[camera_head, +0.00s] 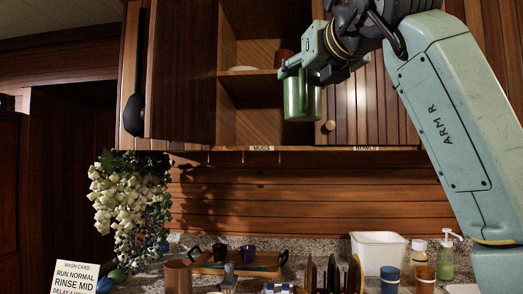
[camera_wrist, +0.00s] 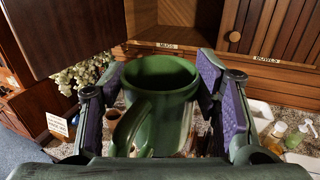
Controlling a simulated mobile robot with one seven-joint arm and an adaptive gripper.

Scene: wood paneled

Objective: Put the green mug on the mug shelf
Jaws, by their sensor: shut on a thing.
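The green mug (camera_head: 301,97) is held upright in my gripper (camera_head: 303,72), in front of the open cabinet. In the wrist view the mug (camera_wrist: 160,75) sits between the two purple finger pads, with its handle toward the camera. The mug shelf is the cabinet section labelled MUGS (camera_head: 262,148), with its left door swung open. Its middle shelf board (camera_head: 250,75) holds a pale dish (camera_head: 243,68) and a brown mug (camera_head: 284,58), partly hidden by my gripper. The lower compartment looks empty where it shows.
The open cabinet door (camera_head: 180,75) stands to the left. The closed BOWLS door (camera_head: 375,110) is to the right.

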